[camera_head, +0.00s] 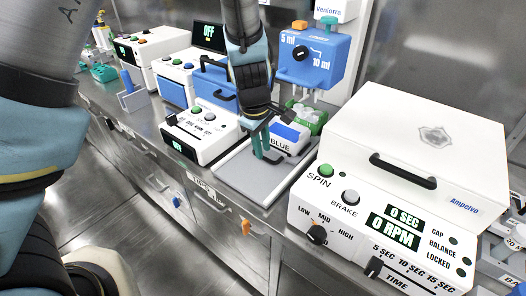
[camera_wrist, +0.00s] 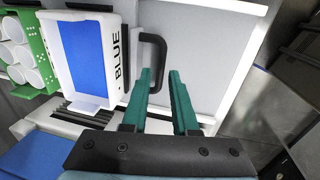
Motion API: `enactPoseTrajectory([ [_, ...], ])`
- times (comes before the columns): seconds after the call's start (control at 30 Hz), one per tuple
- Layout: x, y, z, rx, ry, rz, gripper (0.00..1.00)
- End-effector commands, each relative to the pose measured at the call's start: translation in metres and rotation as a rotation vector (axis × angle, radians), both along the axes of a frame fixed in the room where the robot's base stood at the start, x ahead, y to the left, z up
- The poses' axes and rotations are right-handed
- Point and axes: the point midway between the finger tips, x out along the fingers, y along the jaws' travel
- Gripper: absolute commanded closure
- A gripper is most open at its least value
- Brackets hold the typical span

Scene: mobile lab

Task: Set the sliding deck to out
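The sliding deck is a pale grey plate (camera_head: 240,180) on the bench under the blue dispenser, and it fills much of the wrist view (camera_wrist: 210,50). Its black handle (camera_wrist: 160,48) stands up from the plate. My gripper (camera_head: 265,153) is low over the deck, its teal fingers apart and empty. In the wrist view, the fingertips (camera_wrist: 159,72) lie on either side of the handle's lower part in the picture; I cannot tell whether they reach down around it. A white holder with a blue face marked BLUE (camera_wrist: 88,52) stands on the deck beside the handle.
A green rack (camera_head: 312,117) with white cups sits behind the BLUE holder. The blue dispenser (camera_head: 308,58) hangs above with tips pointing down. A white centrifuge (camera_head: 410,150) stands close on the right, and a white box with an OFF display (camera_head: 200,133) on the left.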

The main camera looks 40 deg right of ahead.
Motion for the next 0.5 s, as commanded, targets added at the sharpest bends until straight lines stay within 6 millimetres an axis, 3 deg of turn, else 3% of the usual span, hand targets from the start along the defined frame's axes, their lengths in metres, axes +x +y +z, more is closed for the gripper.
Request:
enactPoseTrajectory([
  [0.2, 0.001, -0.003, -0.018, 0.000, 0.000, 0.000, 0.73],
  [0.5, 0.001, -0.003, -0.019, 0.000, 0.000, -0.001, 0.73],
])
